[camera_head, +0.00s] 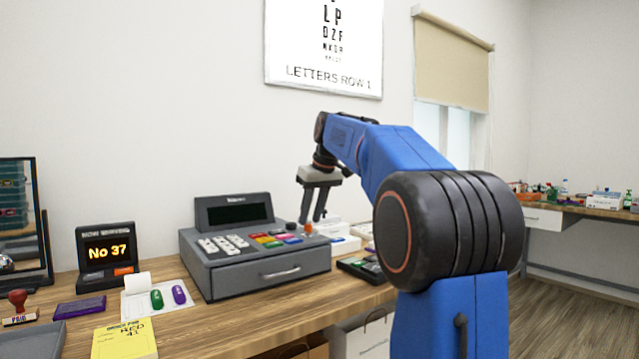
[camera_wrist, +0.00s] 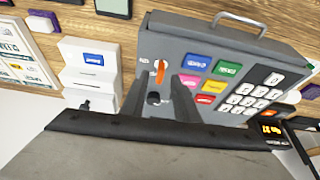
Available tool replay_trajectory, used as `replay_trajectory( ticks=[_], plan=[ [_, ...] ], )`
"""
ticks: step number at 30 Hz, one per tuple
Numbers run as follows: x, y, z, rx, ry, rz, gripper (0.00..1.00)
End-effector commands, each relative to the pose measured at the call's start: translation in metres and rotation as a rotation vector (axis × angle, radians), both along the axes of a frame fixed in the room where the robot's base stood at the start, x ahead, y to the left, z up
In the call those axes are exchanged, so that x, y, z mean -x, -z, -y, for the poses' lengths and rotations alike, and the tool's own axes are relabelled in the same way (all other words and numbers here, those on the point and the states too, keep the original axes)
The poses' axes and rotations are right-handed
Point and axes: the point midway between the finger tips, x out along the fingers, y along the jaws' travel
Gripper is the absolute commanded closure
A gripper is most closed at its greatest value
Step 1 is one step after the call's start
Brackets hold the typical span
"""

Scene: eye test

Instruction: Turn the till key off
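The grey till (camera_head: 285,264) stands on the wooden desk, its drawer shut and its display dark. The till key (camera_head: 307,229) is a small orange piece at the right of the till's top. In the wrist view the orange key (camera_wrist: 160,72) stands out from the panel, near small white marks too small to read. My gripper (camera_head: 311,220) points down just above the key. In the wrist view my gripper (camera_wrist: 158,84) is open, with its two fingers apart on either side and nothing held. Whether a finger touches the key, I cannot tell.
Coloured and white buttons (camera_wrist: 210,85) and a dark round knob (camera_wrist: 153,98) lie close to the key. White boxes (camera_head: 345,243) and a dark tray (camera_head: 361,269) stand right of the till.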

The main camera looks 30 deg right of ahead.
Motion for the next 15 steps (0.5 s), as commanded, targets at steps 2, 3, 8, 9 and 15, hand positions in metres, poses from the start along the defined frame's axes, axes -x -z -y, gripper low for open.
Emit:
replay_trajectory(
  ticks=[2,3,8,9,15],
  plan=[
    [0.006,-0.015,0.001,0.001,0.000,0.003,0.72],
    [0.008,-0.022,0.001,0.002,0.001,0.003,0.72],
    [0.021,-0.052,0.002,0.001,0.000,0.003,0.72],
    [0.024,-0.059,0.002,0.001,0.000,0.003,0.72],
    [0.039,-0.096,0.004,0.001,0.000,0.002,0.72]
  ],
)
